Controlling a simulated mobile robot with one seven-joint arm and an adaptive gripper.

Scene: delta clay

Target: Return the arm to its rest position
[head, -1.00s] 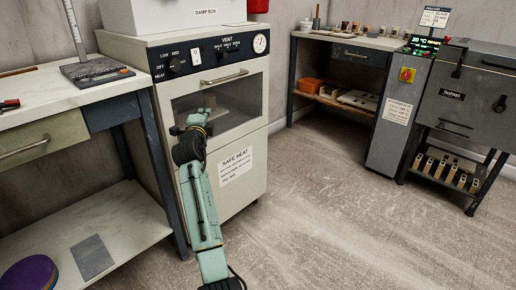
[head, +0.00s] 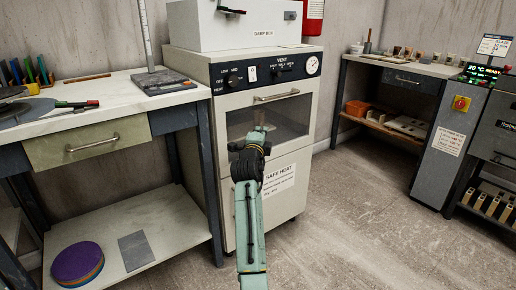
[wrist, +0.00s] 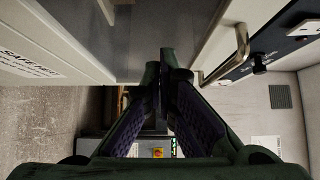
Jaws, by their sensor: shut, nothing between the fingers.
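My green arm reaches up from the bottom of the head view, in front of the cream drying cabinet (head: 285,190). My gripper (head: 259,133) is at the far end of the arm, in front of the cabinet's dark window; its fingers are small and partly hidden there. In the wrist view my gripper (wrist: 164,75) shows its two dark padded fingers meeting at the tips, with nothing between them. The cabinet door's handle (wrist: 226,55) is to the right of the fingers in that view.
A workbench (head: 120,100) with a lower shelf stands left of the cabinet. A white damp box (head: 240,25) sits on top of the cabinet. A grey control pillar (head: 450,135) stands at right. The concrete floor (head: 350,220) between is clear.

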